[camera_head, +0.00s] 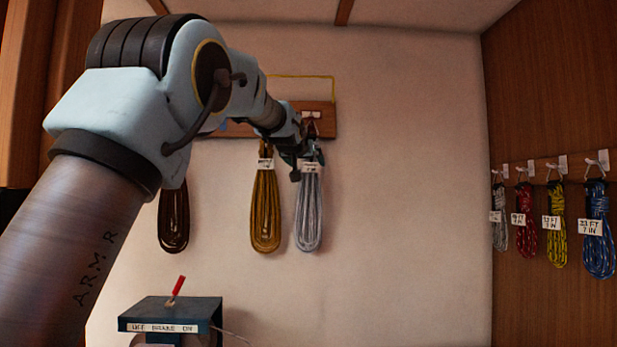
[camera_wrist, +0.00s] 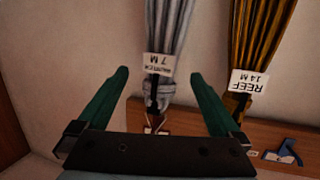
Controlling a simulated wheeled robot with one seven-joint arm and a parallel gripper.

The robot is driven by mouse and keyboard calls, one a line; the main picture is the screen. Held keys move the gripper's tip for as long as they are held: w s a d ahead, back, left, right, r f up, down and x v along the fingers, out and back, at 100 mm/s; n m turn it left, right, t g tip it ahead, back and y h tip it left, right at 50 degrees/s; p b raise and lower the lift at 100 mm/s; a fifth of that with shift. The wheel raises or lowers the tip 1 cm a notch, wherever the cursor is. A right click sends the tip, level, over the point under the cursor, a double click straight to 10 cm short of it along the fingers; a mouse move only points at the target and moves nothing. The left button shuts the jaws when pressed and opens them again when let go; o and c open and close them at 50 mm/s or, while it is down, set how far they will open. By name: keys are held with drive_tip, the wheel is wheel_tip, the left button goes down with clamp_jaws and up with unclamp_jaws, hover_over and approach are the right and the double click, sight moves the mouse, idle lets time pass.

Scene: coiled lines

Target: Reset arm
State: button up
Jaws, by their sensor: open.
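My arm reaches from the lower left toward the back wall in the head view. My gripper (camera_head: 298,165) is at the upper part of a grey coiled line (camera_head: 309,215). In the wrist view my gripper (camera_wrist: 164,95) has its two green fingers spread apart. The grey coil (camera_wrist: 165,40), with a white tag ending in "7 M" (camera_wrist: 158,65), shows between and beyond the fingers. It hangs from a hook on a wooden board (camera_head: 322,122). I cannot tell whether the fingers touch it.
A gold coil (camera_head: 265,215), tagged "REEF 14 M" in the wrist view (camera_wrist: 250,81), hangs close beside the grey one. A dark brown coil (camera_head: 173,220) hangs further left. Several coils, including a blue one (camera_head: 598,230), hang on the right wall. A brake box (camera_head: 170,308) with a red lever stands below.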

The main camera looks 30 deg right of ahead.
drive_tip(key=shift+b+v, duration=0.9)
drive_tip(key=shift+v, duration=1.4)
drive_tip(key=w+a+f+n+g+y, duration=0.2)
drive_tip(key=a+f+y, duration=0.1)
drive_tip(key=a+f, duration=0.95)
drive_tip(key=w+a+f+n+g+y, duration=0.1)
drive_tip(key=a+f+n+g+y, duration=0.15)
drive_tip(key=a+f, duration=1)
drive_tip(key=s+a+f+g+y, duration=0.1)
drive_tip(key=s+a+f, duration=0.35)
drive_tip(key=f, duration=0.25)
drive_tip(key=s+a+f+g+y, duration=0.1)
drive_tip(key=s+a+f+y, duration=0.15)
drive_tip(key=a+f, duration=0.35)
drive_tip(key=s+a+f+n+g, duration=0.1)
drive_tip(key=s+a+f+g, duration=0.1)
drive_tip(key=s+a+f, duration=0.3)
drive_tip(key=s+a+f+n+g, duration=0.1)
drive_tip(key=s+a+f, duration=0.4)
drive_tip(key=s, duration=0.7)
drive_tip(key=shift+f+g+y, duration=0.3)
drive_tip(key=shift+f+g, duration=0.2)
drive_tip(key=shift+g, duration=0.05)
drive_tip(key=shift+s+a, duration=0.1)
drive_tip(key=shift+c, duration=0.2)
